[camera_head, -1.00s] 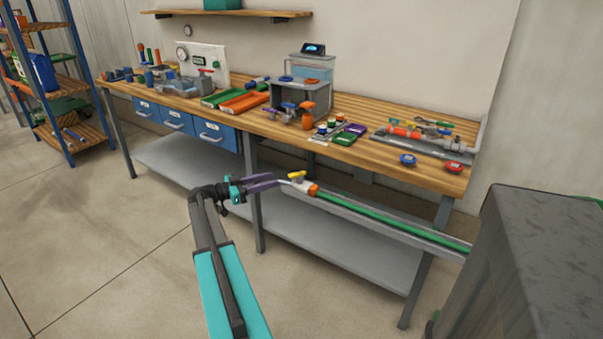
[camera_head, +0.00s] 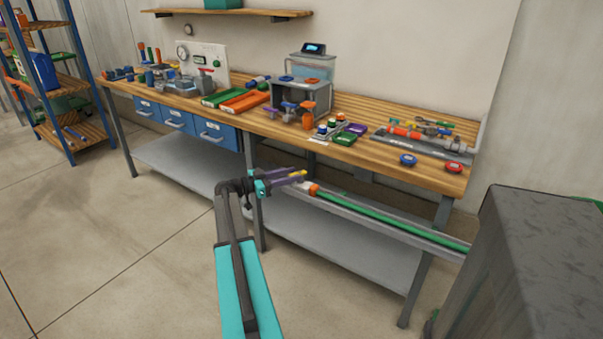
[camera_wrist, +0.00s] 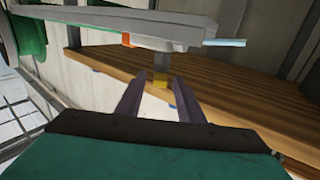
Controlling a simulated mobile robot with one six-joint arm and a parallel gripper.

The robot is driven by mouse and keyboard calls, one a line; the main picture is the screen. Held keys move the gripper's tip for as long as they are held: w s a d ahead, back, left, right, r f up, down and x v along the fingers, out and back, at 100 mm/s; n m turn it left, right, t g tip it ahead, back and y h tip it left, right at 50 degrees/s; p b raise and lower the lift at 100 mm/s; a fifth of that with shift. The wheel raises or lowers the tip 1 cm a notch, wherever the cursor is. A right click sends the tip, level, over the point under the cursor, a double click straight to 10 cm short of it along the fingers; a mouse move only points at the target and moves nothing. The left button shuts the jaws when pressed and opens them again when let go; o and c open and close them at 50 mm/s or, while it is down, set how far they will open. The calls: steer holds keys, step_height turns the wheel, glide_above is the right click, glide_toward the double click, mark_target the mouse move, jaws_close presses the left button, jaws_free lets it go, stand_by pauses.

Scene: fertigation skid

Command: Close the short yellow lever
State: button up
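The short yellow lever (camera_head: 299,174) sits at the left end of the green pipe (camera_head: 400,226), beside an orange fitting (camera_head: 313,188). My gripper (camera_head: 297,177) is at the lever, and its purple fingers partly hide it in the head view. In the wrist view, the yellow lever (camera_wrist: 160,80) shows between the two fingertips of my gripper (camera_wrist: 159,80), with gaps on both sides. The fingers are apart and hold nothing. I cannot tell how deep the lever lies between them. An orange band (camera_wrist: 127,40) shows to the left of the lever in the wrist view.
The wooden workbench (camera_head: 380,165) stands behind the pipe, with trays, bottles and valve parts on top. A grey rail (camera_head: 345,207) runs along the pipe. A dark grey box (camera_head: 530,240) stands at the right. The floor at the left is clear.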

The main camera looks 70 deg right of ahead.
mark_target(302, 172)
steer(key=shift+x, duration=2.55)
jaws_close()
steer(key=shift+s+a, duration=0.1)
steer(key=shift+a, duration=0.05)
